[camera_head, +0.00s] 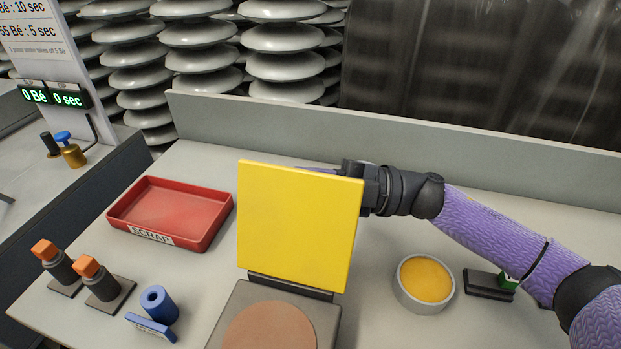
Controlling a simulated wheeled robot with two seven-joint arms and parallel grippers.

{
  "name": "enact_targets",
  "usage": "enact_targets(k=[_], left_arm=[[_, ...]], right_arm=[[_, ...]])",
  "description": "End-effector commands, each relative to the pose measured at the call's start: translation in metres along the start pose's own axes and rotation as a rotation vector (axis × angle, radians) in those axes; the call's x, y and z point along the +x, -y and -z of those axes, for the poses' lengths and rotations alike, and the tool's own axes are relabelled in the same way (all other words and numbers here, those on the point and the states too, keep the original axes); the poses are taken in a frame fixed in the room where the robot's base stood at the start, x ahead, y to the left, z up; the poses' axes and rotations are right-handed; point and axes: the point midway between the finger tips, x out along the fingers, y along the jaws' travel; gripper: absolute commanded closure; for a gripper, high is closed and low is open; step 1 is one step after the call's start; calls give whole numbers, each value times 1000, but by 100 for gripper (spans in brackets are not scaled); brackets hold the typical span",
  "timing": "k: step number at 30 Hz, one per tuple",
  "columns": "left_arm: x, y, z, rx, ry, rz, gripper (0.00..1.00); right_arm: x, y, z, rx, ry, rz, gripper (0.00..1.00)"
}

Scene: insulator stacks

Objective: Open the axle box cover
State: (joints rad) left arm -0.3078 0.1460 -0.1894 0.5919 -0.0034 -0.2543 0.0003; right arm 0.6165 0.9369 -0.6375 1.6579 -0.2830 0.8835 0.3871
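The axle box cover (300,225) is a square yellow plate. It stands raised, nearly upright, along the far edge of the grey axle box (228,318). A brown round face (270,330) shows on top of the box, which the bottom of the picture cuts off. My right gripper (371,187) is at the cover's upper right edge, partly behind it. Its fingertips are hidden by the cover, so I cannot tell whether they are open or shut, or touching the cover. My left gripper is not in view.
A red scrap tray (172,212) stands at left. Two orange-topped posts (95,280) and a blue spool-like part (157,304) are at front left. A round tin with yellow contents (426,280) and a small dark stand (488,284) are at right. A low wall (400,140) runs behind.

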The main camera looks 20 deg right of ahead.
Motion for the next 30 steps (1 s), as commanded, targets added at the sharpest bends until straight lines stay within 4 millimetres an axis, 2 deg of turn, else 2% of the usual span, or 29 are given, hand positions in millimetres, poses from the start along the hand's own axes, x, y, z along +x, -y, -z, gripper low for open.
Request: enact_targets(k=[12,30], left_arm=[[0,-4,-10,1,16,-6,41],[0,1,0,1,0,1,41]], right_arm=[[0,0,0,1,0,1,100],[0,1,0,1,0,1,100]])
